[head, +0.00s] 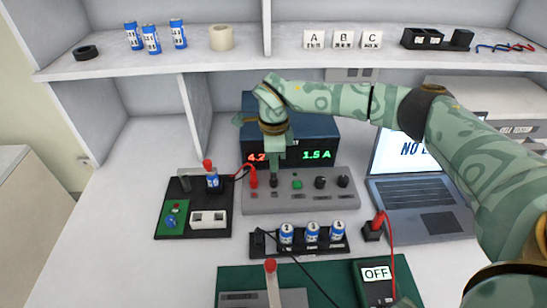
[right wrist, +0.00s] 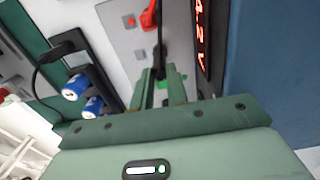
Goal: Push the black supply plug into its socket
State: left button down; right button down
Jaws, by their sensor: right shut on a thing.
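The supply (head: 310,130) is a dark blue box with red and green digits. Its grey panel (head: 300,204) lies in front. My right gripper (head: 275,163) points down over the panel's left part and is shut on the black supply plug (head: 274,182). In the right wrist view the plug (right wrist: 160,42) shows as a thin dark shape beyond the fingertips (right wrist: 160,80), close to the panel. Its socket is hidden under it; I cannot tell how deep the plug sits. A red plug (head: 253,179) stands just left of it. My left gripper is not in view.
A black board with a battery (head: 213,182) is left of the panel. A battery holder (head: 325,247) lies in front, with a black lead at its left end. A laptop (head: 425,195) stands right. A green mat with a red-tipped lever (head: 270,267) is nearest.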

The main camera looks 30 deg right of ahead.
jog(key=shift+f, duration=0.8)
jog(key=c, duration=1.3)
grip_release()
notch_tip(320, 180, up, 16)
jog(key=p, duration=0.4)
jog(key=shift+r, duration=0.15)
